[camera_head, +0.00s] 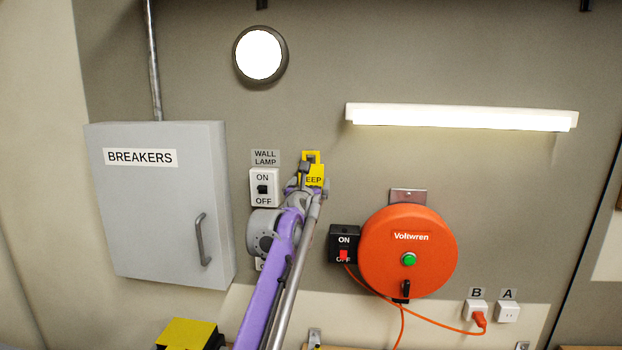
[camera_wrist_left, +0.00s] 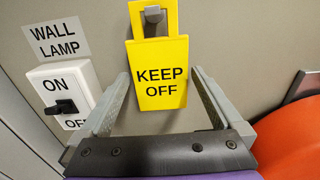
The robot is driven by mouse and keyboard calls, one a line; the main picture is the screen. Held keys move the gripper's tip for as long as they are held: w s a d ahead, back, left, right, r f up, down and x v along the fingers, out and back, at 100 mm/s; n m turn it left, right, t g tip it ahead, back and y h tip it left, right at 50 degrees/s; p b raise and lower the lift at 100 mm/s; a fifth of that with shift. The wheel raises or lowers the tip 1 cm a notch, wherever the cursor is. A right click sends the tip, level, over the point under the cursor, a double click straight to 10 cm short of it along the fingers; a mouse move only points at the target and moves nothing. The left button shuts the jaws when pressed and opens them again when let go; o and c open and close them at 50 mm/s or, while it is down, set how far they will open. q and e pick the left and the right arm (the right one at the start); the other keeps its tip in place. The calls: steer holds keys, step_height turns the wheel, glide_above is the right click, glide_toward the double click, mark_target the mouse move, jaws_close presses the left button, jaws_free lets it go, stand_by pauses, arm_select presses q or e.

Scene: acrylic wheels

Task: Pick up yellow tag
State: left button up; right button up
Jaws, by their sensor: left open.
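The yellow tag (camera_wrist_left: 158,85) reads "KEEP OFF" and hangs by its upper loop from a grey hook (camera_wrist_left: 152,16) on the wall. In the head view the tag (camera_head: 314,177) is partly hidden behind my left gripper (camera_head: 305,183). In the left wrist view my left gripper (camera_wrist_left: 160,100) is open, with one finger on each side of the tag's lower part. Gaps show between the fingers and the tag's edges, and nothing is held. My right gripper is not in view.
A wall lamp switch (camera_head: 263,188) is just left of the tag. A grey breaker box (camera_head: 160,230) stands further left. An orange cable reel (camera_head: 385,255) with its black switch (camera_head: 344,243) is to the right. A lit lamp bar (camera_head: 460,117) is above.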

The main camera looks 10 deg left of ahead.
arm_select(q)
steer(key=c, duration=1.1)
steer(key=shift+r, duration=0.7)
steer(key=shift+s+r+p, duration=0.2)
steer(key=shift+r+p, duration=0.05)
steer(key=shift+p, duration=0.05)
steer(key=shift+s+f, duration=0.2)
steer(key=shift+f, duration=0.1)
steer(key=shift+s+f+b, duration=0.1)
steer(key=shift+s+b, duration=0.25)
steer(key=shift+s, duration=0.05)
steer(key=shift+s+r+b, duration=0.2)
steer(key=shift+s+b, duration=0.9)
steer(key=shift+s, duration=7.1)
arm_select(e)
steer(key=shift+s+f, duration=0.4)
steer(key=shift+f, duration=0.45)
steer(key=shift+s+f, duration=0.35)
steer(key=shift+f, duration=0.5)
